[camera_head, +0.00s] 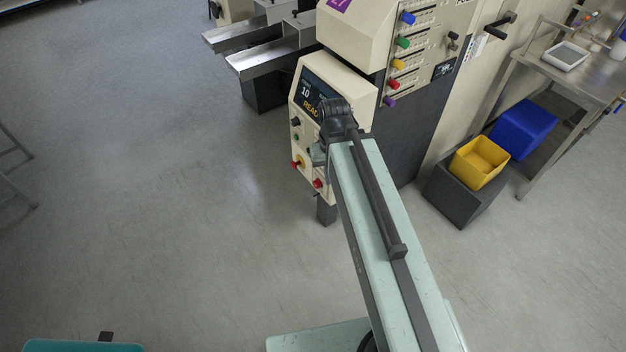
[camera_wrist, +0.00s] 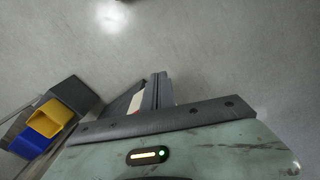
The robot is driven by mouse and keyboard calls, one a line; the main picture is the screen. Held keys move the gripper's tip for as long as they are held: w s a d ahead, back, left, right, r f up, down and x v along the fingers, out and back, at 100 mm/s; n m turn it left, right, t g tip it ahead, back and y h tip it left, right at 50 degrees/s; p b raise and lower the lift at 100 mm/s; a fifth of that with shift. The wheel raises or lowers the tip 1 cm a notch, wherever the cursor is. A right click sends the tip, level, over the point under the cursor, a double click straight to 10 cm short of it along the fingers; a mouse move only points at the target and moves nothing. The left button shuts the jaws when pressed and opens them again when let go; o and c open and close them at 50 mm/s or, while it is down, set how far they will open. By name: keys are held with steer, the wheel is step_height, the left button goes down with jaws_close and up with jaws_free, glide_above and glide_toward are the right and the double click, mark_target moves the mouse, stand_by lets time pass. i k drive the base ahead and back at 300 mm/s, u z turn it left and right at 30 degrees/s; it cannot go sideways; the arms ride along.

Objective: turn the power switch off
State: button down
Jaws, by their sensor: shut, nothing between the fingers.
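The control panel (camera_head: 341,88) of the cream wrapping machine is in the upper middle of the head view, with a lit screen partly hidden by my arm. Down its left side are a black knob (camera_head: 295,121), a green button (camera_head: 296,137), and a red button on yellow (camera_head: 298,163). Another red button (camera_head: 318,183) sits lower right. I cannot tell which control is the power switch. My wrist is in front of the panel. My gripper (camera_wrist: 159,78) shows shut and empty in the wrist view, over grey floor; its fingertips are not clear in the head view.
Metal chutes (camera_head: 258,58) stick out left of the panel. A yellow bin (camera_head: 479,163) on a dark box and a blue bin (camera_head: 523,128) stand right, beside a metal table (camera_head: 575,78). Floor at left is mostly clear.

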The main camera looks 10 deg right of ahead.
mark_target(317, 183)
steer(key=k, duration=1.3)
steer(key=u, duration=0.35)
steer(key=i, duration=1.05)
steer(key=u, duration=0.55)
steer(key=i, duration=0.7)
steer(key=u, duration=0.05)
